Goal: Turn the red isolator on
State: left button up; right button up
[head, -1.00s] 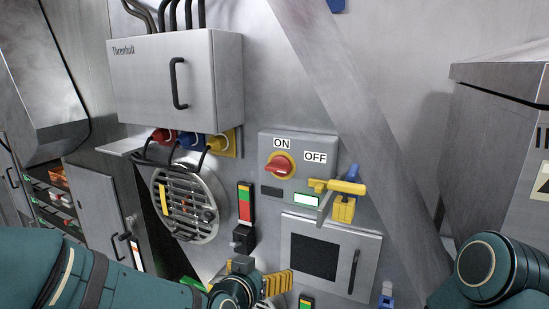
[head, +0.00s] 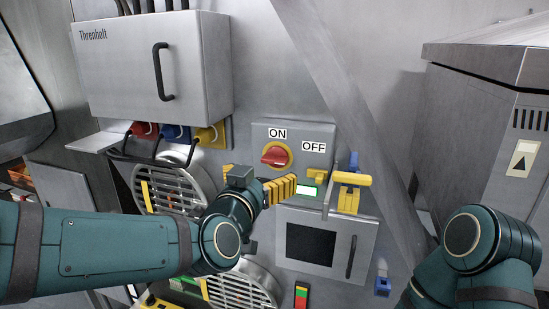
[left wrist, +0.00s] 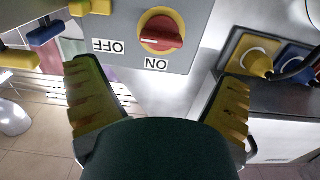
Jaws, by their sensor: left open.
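The red isolator knob (head: 275,154) sits on a yellow disc on a grey panel (head: 255,132), with an ON label (head: 277,134) above it and an OFF label (head: 314,147) to its right. In the left wrist view, which is upside down, the knob (left wrist: 162,34) lies crosswise, its white mark towards the OFF side. My left gripper (head: 261,176) is open and empty, just below and in front of the knob. Its ribbed yellow fingers (left wrist: 158,76) are spread apart, with the knob beyond the gap, apparently untouched. My right arm shows at the right; its gripper is out of view.
A yellow handle (head: 350,180) projects right of the panel. A box marked Threnholt (head: 150,68) with red, blue and yellow plugs below hangs upper left. A small door with a dark window (head: 311,244) is below. A round grille (head: 172,190) lies behind my left arm.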

aim_at(273, 161)
pick_arm(q)
jog(key=x, duration=0.8)
jog(key=shift+w+p, duration=0.35)
jog(key=shift+w, duration=0.05)
jog(key=shift+c, duration=0.2)
jog(key=shift+f, duration=0.1)
jog(key=c, duration=1.2)
